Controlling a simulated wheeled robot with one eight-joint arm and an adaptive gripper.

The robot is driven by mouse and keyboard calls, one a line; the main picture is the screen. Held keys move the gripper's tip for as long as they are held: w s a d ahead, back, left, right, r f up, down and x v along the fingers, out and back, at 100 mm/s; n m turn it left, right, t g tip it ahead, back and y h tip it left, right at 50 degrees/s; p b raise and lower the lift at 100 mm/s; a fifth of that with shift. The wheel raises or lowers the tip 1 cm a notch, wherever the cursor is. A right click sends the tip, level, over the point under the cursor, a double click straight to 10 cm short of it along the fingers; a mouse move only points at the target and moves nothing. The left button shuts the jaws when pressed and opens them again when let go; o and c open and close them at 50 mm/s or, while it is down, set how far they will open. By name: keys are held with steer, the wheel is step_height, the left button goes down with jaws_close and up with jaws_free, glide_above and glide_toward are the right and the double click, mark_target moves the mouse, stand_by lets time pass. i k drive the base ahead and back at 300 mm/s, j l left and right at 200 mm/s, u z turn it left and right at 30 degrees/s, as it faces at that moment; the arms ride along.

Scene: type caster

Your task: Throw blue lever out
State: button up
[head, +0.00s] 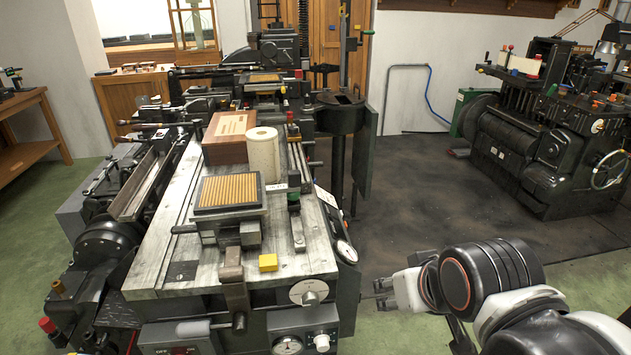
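A type casting machine (155,255) with a pale metal bed fills the left and middle of the head view. No part that is clearly a blue lever stands out on it. A small blue part (524,66) shows on top of the dark machine at the back right; I cannot tell whether it is a lever. My gripper (378,294) is at the lower right, pointing left, just right of the casting machine's front corner and apart from the blue part. Its fingers are small and dark, and I cannot tell if they are open. Nothing is visibly held.
A yellow block (268,262), a wooden box (229,138) and a white roll (262,155) sit on the bed. A red knob (47,325) is at lower left. A dial (309,292) is on the front. The dark floor (440,210) between the machines is clear.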

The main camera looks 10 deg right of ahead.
mark_target(312, 164)
steer(key=i+l+u, duration=0.2)
steer(key=i+l, duration=0.3)
steer(key=i+l+u, duration=0.2)
steer(key=i+l, duration=0.35)
steer(key=i+l+u, duration=0.2)
steer(key=i+l, duration=0.25)
steer(key=l, duration=0.25)
